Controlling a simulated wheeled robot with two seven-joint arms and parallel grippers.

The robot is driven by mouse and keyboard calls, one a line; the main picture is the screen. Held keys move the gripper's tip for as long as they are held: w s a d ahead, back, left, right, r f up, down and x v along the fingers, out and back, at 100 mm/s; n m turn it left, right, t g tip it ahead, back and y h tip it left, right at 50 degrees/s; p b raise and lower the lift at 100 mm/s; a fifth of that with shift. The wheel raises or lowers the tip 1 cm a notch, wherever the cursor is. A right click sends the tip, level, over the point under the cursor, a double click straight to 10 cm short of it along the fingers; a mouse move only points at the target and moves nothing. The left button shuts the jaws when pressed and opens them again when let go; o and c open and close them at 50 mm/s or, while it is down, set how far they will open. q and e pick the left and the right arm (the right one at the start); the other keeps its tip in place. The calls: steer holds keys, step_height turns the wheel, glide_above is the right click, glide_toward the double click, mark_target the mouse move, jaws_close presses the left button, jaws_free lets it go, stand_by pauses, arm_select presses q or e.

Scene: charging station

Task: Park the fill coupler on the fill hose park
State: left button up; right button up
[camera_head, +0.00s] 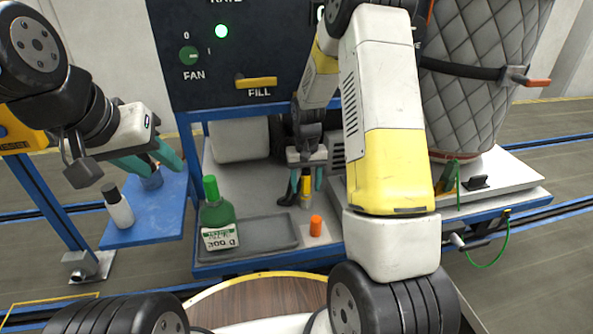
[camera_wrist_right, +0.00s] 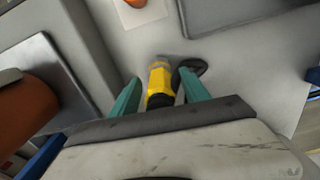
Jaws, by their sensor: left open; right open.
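A yellow coupler with a black end, which looks like the fill coupler (camera_head: 306,190), stands on the grey deck below the panel. It shows between my right gripper's teal fingers in the right wrist view (camera_wrist_right: 158,82). My right gripper (camera_head: 306,186) is open around it, with gaps visible on both sides in the wrist view (camera_wrist_right: 160,95). A black curved piece (camera_wrist_right: 192,72) lies beside the coupler; I cannot tell whether it is the fill hose park. My left gripper (camera_head: 150,162) is open and empty above the blue side shelf (camera_head: 145,222).
A quilted tank (camera_head: 475,90) stands at right. The panel's yellow FILL handle (camera_head: 257,83) is above.

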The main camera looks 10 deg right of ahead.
mark_target(306, 169)
steer(key=shift+r, duration=0.1)
step_height(306, 169, up, 8)
steer(key=shift+f, duration=0.2)
stand_by(0.3)
steer(key=shift+r, duration=0.25)
steer(key=s+a+r+t+y, duration=0.1)
steer(key=s+r+t, duration=0.2)
steer(key=s+r, duration=0.7)
steer(key=s+a+r+n+t+y, duration=0.1)
steer(key=s+r+t, duration=0.2)
steer(key=s+r, duration=0.7)
steer(key=s, duration=0.4)
steer(key=shift+s, duration=0.15)
